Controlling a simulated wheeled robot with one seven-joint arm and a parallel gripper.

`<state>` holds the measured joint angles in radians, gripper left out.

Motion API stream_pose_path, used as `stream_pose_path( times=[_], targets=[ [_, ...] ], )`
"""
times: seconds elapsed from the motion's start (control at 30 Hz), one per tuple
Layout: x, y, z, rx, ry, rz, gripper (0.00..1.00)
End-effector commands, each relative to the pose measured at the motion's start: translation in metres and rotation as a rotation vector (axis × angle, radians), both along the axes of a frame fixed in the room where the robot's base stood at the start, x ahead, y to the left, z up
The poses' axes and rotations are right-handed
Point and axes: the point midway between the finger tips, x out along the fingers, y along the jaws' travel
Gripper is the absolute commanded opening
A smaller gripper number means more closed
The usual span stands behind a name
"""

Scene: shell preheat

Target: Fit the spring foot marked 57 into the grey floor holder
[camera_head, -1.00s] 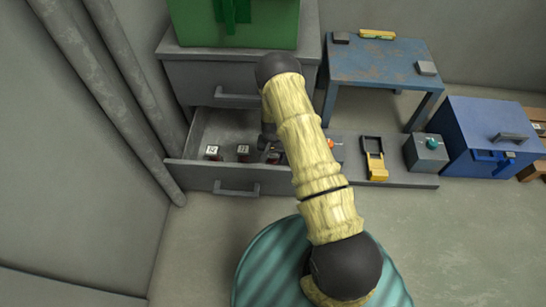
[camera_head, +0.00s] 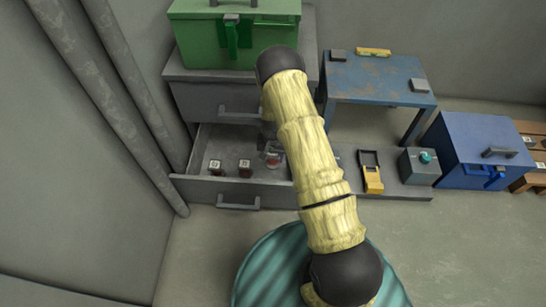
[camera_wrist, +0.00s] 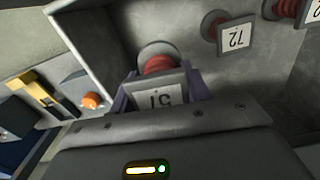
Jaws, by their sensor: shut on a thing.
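My gripper (camera_wrist: 160,92) is shut on a spring foot (camera_wrist: 165,62) with a red coil and a grey round end. Its white label starts with 5; the second digit looks like 7 or 1. The foot is in or just above the open grey drawer (camera_head: 232,192); I cannot tell whether it touches the drawer floor. In the head view, my arm hides most of the gripper, and a little of the foot (camera_head: 273,157) shows beside it. A grey floor plate (camera_head: 405,190) lies right of the drawer; my arm covers its left part, and no holder socket is clear.
Two other labelled feet (camera_head: 215,167) (camera_head: 245,168) stand in the drawer; one reads 72 in the wrist view. The floor plate carries a yellow clamp-like part (camera_head: 371,174) and a grey box (camera_head: 418,167) with a teal knob. A blue table (camera_head: 375,82) and blue chest (camera_head: 480,150) stand beyond.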

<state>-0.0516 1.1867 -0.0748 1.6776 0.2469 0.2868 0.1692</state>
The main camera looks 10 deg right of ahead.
Motion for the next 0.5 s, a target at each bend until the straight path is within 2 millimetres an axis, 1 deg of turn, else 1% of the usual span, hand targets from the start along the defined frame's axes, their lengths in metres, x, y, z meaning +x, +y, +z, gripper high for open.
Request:
stream_pose_path(
  times=[0.4, 0.5],
  targets=[
    [0.0004, 0.0, -0.0005, 0.0, -0.001, 0.0, 0.15],
    [0.0006, 0.0001, 0.0039, 0.0, -0.002, 0.003, 0.15]
  ],
)
